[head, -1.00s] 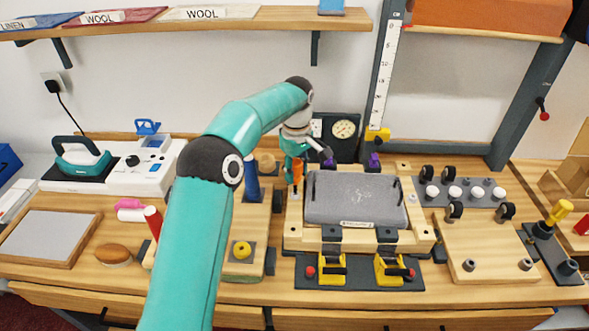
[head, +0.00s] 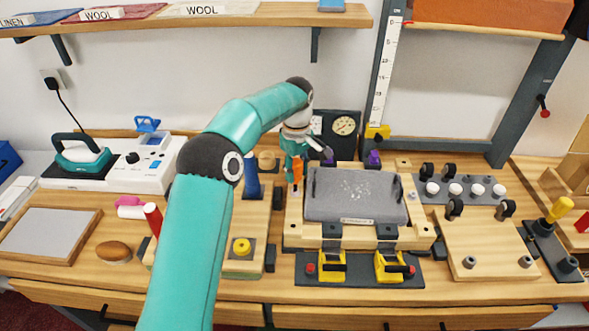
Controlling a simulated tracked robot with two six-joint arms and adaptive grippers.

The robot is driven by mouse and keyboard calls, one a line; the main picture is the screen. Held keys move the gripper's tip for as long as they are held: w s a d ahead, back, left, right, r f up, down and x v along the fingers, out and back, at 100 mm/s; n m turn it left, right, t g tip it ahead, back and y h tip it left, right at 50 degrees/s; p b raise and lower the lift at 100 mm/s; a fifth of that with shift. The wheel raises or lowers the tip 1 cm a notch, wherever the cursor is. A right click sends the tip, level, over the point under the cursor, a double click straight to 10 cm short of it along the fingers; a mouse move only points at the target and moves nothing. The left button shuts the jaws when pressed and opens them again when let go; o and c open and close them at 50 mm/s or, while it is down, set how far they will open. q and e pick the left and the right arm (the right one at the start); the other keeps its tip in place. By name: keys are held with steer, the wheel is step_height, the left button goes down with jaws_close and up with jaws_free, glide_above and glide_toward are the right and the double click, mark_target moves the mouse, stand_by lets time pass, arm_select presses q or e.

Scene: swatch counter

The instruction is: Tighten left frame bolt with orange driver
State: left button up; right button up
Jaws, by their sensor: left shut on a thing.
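My left gripper (head: 297,160) is at the back left of the wooden clamping frame (head: 292,240), beyond the end of my teal arm. It is shut on the orange driver (head: 297,172), which points down over the frame's left side rail. The driver's tip is too small to tell whether it touches the left bolt, and the bolt itself cannot be made out. A grey padded swatch (head: 355,205) with pale specks lies in the frame. My right gripper is not in view.
Two yellow toggle clamps (head: 332,265) stand at the frame's front. A dark gauge box (head: 343,132) stands behind. A wooden block with a yellow knob (head: 241,247) is to the left. A peg board (head: 490,248) and a yellow-handled tool (head: 558,212) are to the right.

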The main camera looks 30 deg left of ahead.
arm_select(q)
steer(key=shift+f, duration=0.3)
stand_by(0.5)
stand_by(0.6)
steer(key=m+p, duration=0.2)
steer(key=m, duration=0.1)
steer(key=shift+r, duration=0.2)
steer(key=m+p, duration=0.2)
steer(key=m, duration=0.3)
steer(key=shift+a, duration=0.1)
steer(key=m, duration=0.3)
steer(key=shift+f, duration=0.15)
steer(key=m, duration=0.3)
steer(key=shift+s+a+m, duration=0.1)
steer(key=shift+m, duration=0.3)
